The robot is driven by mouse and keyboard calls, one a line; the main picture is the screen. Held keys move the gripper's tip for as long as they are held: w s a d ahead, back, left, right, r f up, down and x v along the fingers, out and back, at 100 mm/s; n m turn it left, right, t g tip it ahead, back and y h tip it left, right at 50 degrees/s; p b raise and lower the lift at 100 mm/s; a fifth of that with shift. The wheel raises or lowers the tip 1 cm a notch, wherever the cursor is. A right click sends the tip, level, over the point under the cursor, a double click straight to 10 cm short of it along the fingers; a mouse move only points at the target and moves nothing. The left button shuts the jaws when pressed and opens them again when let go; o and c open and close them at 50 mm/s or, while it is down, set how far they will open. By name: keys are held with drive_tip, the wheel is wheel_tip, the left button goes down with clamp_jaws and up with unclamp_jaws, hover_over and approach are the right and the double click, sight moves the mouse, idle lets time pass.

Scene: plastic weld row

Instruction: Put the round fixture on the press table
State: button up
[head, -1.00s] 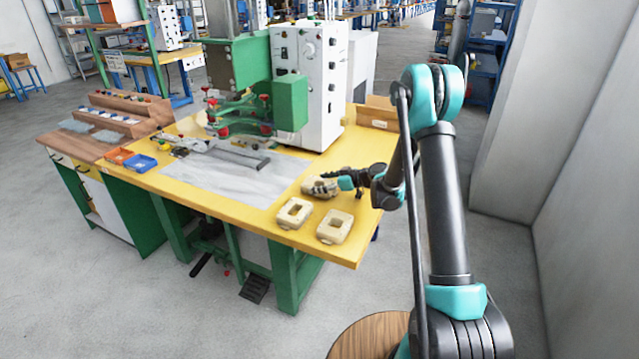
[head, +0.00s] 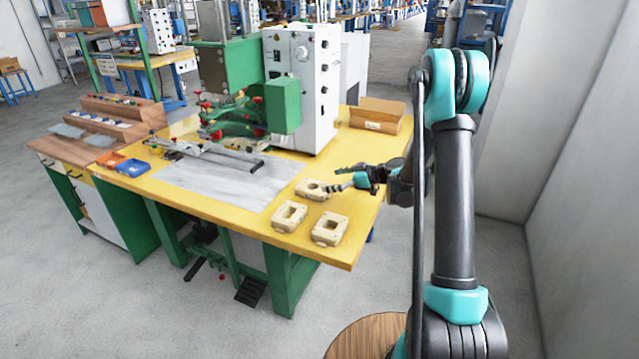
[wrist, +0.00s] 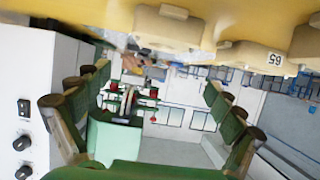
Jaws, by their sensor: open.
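The round fixture (head: 313,190), a cream block with a round hole, lies on the yellow table top, right of the grey sheet. My gripper (head: 336,179) is open and empty, just right of it in the head view; whether they touch I cannot tell. In the wrist view my gripper's fingers (wrist: 150,125) stand wide apart with nothing between them. The press table (head: 330,255) is the yellow-topped green bench; a grey sheet (head: 225,182) lies on it before the green and white press (head: 303,90).
Two cream fixtures with squarish holes, one (head: 290,216) and another (head: 329,229), lie near the front right edge. An open cardboard box (head: 378,117) stands at the back right. Orange (head: 108,163) and blue (head: 132,168) trays are at left. The grey sheet's front is clear.

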drive_tip(key=v, duration=0.3)
drive_tip(key=shift+s+d, duration=0.1)
drive_tip(key=shift+d, duration=0.15)
drive_tip(key=shift+s+d+r, duration=0.2)
drive_tip(key=shift+s+d, duration=0.05)
drive_tip(key=s+d+m+h, duration=0.4)
drive_tip(key=s+d, duration=0.2)
drive_tip(key=s, duration=0.5)
drive_tip(key=s+d+m+h, duration=0.4)
drive_tip(key=s+d+m, duration=0.1)
drive_tip(key=s, duration=0.6)
drive_tip(key=s+d+m+h, duration=0.4)
drive_tip(key=s+d, duration=0.3)
drive_tip(key=s, duration=0.5)
drive_tip(key=shift+d+f+m+h, duration=0.3)
drive_tip(key=shift+f+m, duration=0.15)
drive_tip(key=shift+m, duration=0.05)
drive_tip(key=shift+a, duration=0.1)
